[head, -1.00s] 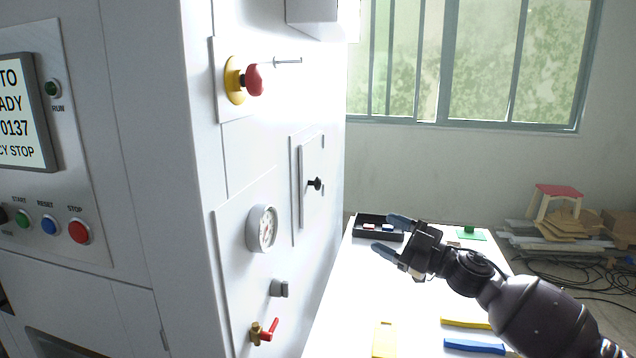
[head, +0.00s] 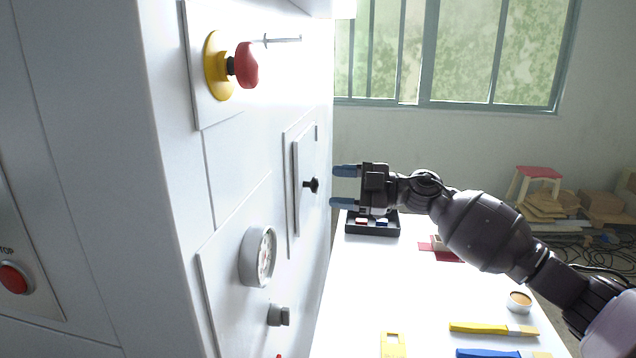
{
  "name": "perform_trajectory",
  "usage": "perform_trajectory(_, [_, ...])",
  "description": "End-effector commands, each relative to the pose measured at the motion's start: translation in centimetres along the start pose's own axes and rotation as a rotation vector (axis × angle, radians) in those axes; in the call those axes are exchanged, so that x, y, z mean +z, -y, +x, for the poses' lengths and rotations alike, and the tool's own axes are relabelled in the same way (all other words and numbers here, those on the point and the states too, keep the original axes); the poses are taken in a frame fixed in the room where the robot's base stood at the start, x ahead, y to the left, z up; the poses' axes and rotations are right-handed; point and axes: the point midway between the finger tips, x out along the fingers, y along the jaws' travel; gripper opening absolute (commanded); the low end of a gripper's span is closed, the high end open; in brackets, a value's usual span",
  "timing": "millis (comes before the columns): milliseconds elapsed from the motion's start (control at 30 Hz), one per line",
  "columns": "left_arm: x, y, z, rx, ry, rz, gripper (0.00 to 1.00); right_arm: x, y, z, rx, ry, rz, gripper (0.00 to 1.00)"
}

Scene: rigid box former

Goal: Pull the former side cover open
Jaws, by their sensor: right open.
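The former side cover (head: 299,187) is a narrow white panel on the side wall of the white machine, and it looks closed. A small black knob (head: 312,185) sticks out from it. My right gripper (head: 338,187) is open and empty, with its two blue-tipped fingers pointing left at the knob. In the picture a small gap lies between fingertips and knob, at about the same height. My left gripper is not in view.
A red emergency stop (head: 247,65) with a thin metal pin beside it sits above the cover. A gauge (head: 258,256) and a grey knob (head: 279,314) are below. A white table (head: 400,290) holds a black tray (head: 373,231), brushes and a small round tub (head: 519,301).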

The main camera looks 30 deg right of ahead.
Motion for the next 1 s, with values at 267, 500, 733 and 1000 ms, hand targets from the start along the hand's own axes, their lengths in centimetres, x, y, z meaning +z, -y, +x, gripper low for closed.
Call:
perform_trajectory(267, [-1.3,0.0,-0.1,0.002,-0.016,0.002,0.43,-0.1,-0.1,3.8,0.001,-0.002,0.001,0.61])
perform_trajectory(500, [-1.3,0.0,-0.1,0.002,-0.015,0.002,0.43,0.0,0.0,4.8,0.001,0.0,0.0,0.61])
perform_trajectory(733, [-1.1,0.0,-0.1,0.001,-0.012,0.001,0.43,0.0,0.0,4.8,0.001,0.0,0.001,0.61])
perform_trajectory(1000, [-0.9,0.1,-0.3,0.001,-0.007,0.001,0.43,0.0,0.0,4.8,0.001,0.0,0.0,0.2])
